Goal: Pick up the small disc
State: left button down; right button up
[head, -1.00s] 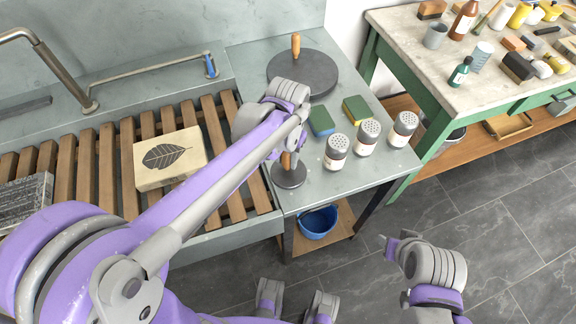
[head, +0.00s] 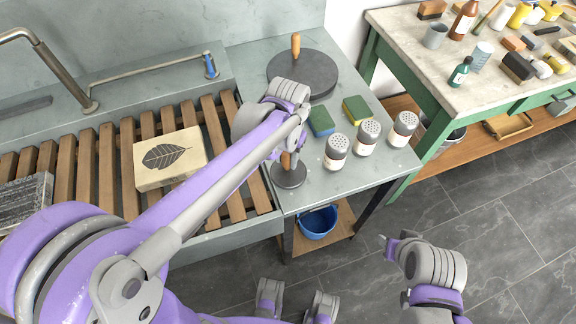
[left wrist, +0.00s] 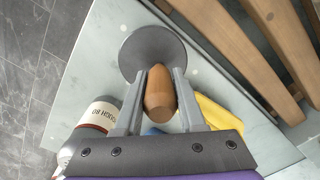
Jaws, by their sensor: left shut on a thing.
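The small disc (head: 289,176) is a dark grey round plate with an upright wooden handle, on the grey-green counter near its front edge. In the left wrist view the disc (left wrist: 150,48) shows beyond the fingers, with its wooden handle (left wrist: 159,95) between them. My left gripper (left wrist: 159,80) is shut on that handle; in the head view the gripper (head: 287,155) is partly hidden by its own wrist. I cannot tell any gap between disc and counter. My right gripper (head: 388,246) hangs over the floor at lower right, away from the counter; its fingertips are unclear.
A large dark disc (head: 303,75) with a wooden handle stands behind. Two sponges (head: 321,121) and several shakers (head: 337,152) stand close on the right. A slatted wooden rack (head: 104,160) holding a leaf-printed block (head: 170,158) is on the left. A blue bucket (head: 318,223) sits below.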

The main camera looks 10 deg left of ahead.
pick_arm(q)
notch_tip(320, 180, up, 10)
jog(key=shift+r+p, duration=0.1)
jog(key=shift+p, duration=0.35)
dwell(0.3)
jog(key=c, duration=1.2)
grip_release()
grip_shut()
jog(key=shift+s, duration=0.1)
